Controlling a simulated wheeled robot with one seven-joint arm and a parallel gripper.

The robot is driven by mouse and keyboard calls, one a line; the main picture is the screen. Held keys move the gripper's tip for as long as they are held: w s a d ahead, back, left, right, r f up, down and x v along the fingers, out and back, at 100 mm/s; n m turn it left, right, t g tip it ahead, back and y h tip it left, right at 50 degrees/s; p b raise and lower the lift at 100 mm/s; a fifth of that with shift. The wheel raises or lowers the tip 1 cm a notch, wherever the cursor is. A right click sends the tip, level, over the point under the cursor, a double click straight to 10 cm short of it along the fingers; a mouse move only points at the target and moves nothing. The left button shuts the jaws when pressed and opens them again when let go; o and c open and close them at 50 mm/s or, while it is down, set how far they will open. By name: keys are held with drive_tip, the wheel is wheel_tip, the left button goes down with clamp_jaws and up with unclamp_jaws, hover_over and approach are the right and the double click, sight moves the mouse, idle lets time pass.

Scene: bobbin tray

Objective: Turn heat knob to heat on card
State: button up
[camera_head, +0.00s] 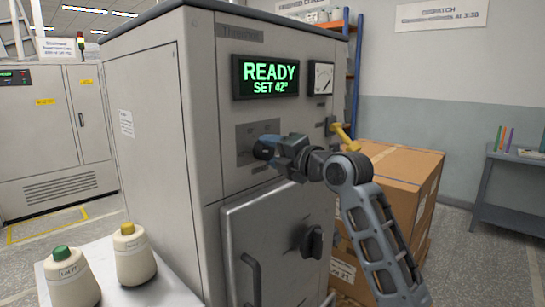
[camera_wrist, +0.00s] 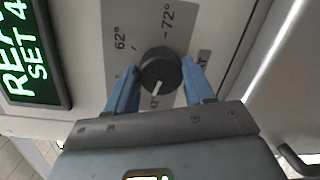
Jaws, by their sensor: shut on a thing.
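The heat knob (camera_wrist: 160,72) is round and black with a white pointer line, on a grey scale plate (camera_wrist: 128,30) marked 62° and 72°; a third mark by the pointer is partly hidden. In the wrist view the pointer is turned toward that lower mark. My gripper (camera_wrist: 158,80) has its blue fingers on both sides of the knob, shut on it. In the head view my gripper (camera_head: 262,150) covers most of the knob. The green display (camera_head: 265,77) reads READY, SET 42°. I see no card with a heat value.
The grey cabinet (camera_head: 155,120) has a gauge (camera_head: 321,78), a yellow lever (camera_head: 345,137) and a lower door with a black handle knob (camera_head: 313,242). Yarn cones (camera_head: 134,258) stand on a white table at the lower left. Cardboard boxes (camera_head: 400,190) stand right of the cabinet.

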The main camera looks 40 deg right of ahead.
drive_tip(key=m+b, duration=0.1)
drive_tip(key=m, duration=0.2)
drive_tip(key=shift+f+m, duration=0.1)
drive_tip(key=shift+m, duration=0.2)
drive_tip(key=m+y, duration=0.1)
drive_tip(key=m, duration=0.3)
drive_tip(key=shift+d+g, duration=0.1)
drive_tip(key=shift+g, duration=0.3)
drive_tip(key=m, duration=0.4)
drive_tip(key=shift+y+p, duration=0.3)
drive_tip(key=shift+p, duration=0.1)
drive_tip(key=m+p, duration=0.1)
drive_tip(key=m, duration=0.3)
drive_tip(key=shift+f+y, duration=0.1)
drive_tip(key=shift+y, duration=0.3)
drive_tip(key=m+y+p, duration=0.1)
drive_tip(key=m, duration=0.3)
drive_tip(key=shift+f, duration=0.1)
drive_tip(key=m+p, duration=0.1)
drive_tip(key=m, duration=0.2)
drive_tip(key=shift+y, duration=0.3)
drive_tip(key=m+p, duration=0.1)
drive_tip(key=m, duration=0.2)
drive_tip(key=shift+m+p, duration=0.3)
drive_tip(key=shift+p, duration=0.05)
drive_tip(key=shift+f+m+t+y+p, duration=0.1)
drive_tip(key=shift+m+t+y+p, duration=0.35)
drive_tip(key=shift+m, duration=1.35)
drive_tip(key=shift+h, duration=0.25)
